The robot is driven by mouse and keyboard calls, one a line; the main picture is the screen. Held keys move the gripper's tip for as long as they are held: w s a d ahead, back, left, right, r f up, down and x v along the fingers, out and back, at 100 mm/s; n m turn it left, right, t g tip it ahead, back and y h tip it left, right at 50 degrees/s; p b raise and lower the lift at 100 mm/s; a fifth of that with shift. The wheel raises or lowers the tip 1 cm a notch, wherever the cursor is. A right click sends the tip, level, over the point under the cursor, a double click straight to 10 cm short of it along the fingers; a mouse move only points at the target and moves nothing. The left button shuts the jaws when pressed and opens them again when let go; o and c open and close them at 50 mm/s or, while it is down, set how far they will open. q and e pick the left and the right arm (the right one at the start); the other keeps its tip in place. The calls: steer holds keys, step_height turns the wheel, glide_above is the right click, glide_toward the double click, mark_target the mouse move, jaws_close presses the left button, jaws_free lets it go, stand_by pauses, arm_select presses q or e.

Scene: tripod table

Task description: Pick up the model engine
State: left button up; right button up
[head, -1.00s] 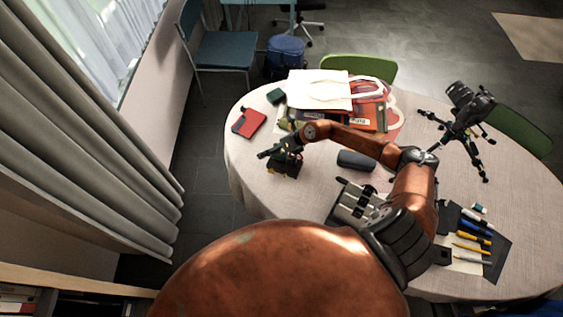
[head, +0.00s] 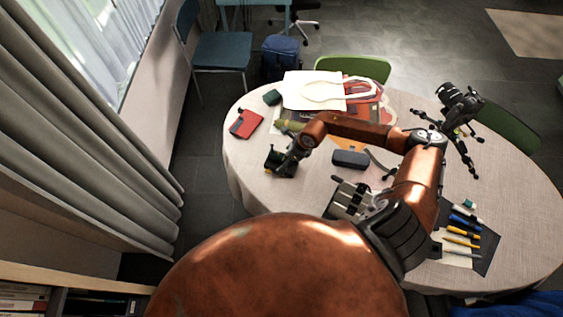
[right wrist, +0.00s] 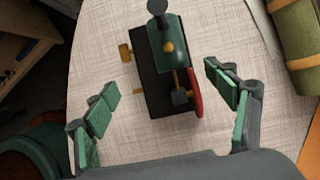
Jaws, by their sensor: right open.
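The model engine (head: 274,160) stands on the left part of the table, partly hidden by my right gripper in the head view. In the right wrist view the engine (right wrist: 170,50) has a green boiler, a black chimney, a dark base, a red wheel part and small brass parts. My right gripper (right wrist: 163,92) is open, with its green-padded fingers on either side of the engine's near end, apart from it. In the head view the right gripper (head: 288,158) is right at the engine. My left gripper is not in view.
On the table (head: 245,180), a red item (head: 250,122) and a green roll (right wrist: 293,40) lie near the engine. A dark case (head: 350,158), grey ridged object (head: 347,196), pens (head: 462,232), white bag (head: 310,92) and tripod with camera (head: 460,105) are farther right.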

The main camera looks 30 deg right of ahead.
mark_target(283, 161)
steer(key=shift+d+x, duration=0.15)
steer(key=shift+x, duration=1.05)
steer(key=shift+d+x, duration=0.1)
steer(key=shift+x, duration=1.05)
steer(key=shift+w, duration=0.15)
steer(key=shift+c, duration=0.4)
jaws_close()
steer(key=shift+w+r, duration=0.15)
